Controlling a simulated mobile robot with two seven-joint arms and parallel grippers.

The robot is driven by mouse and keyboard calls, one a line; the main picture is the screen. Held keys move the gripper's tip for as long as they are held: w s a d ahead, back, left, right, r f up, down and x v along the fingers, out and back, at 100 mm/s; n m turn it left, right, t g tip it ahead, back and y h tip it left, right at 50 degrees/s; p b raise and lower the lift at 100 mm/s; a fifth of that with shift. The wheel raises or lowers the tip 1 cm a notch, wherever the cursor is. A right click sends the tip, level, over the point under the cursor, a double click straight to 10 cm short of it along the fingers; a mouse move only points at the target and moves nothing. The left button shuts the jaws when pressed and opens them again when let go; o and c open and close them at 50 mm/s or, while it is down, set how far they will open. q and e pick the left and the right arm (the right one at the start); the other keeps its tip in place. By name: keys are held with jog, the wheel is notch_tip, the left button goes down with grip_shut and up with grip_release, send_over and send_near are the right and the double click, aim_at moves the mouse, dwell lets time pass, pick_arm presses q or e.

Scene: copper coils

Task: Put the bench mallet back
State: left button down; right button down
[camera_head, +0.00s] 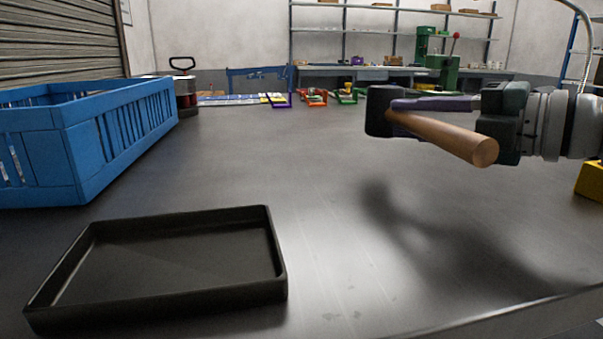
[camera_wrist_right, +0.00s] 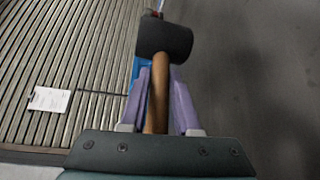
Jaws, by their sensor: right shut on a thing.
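The bench mallet (camera_head: 444,137) has a dark block head and a light wooden handle. My right gripper (camera_head: 432,104) is shut on its handle and holds it in the air above the table, on the right of the head view. The handle points toward the camera and the head is at the left end. In the right wrist view the mallet (camera_wrist_right: 164,43) shows its head beyond the purple fingers, with the handle between them. A shallow black tray (camera_head: 274,240) lies on the table at front left; it looks empty. My left gripper is not in view.
A blue slatted crate (camera_head: 75,140) stands on the table at the left. Several coloured items (camera_head: 310,97) lie along the far edge. A yellow object (camera_head: 590,181) is at the right edge. The middle of the dark table (camera_head: 290,165) is clear.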

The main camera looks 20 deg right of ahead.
aim_at(405, 182)
notch_tip(405, 182, down, 5)
jog(key=b, duration=0.3)
jog(key=shift+r, duration=0.15)
jog(key=c, duration=0.9)
grip_release()
jog(key=shift+r, duration=0.1)
jog(key=shift+s+d, duration=0.1)
jog(key=shift+s, duration=0.15)
jog(key=p+v, duration=0.2)
jog(key=v, duration=0.9)
jog(key=shift+s+d+p, duration=0.1)
jog(key=shift+s+p, duration=0.1)
jog(key=shift+p, duration=0.1)
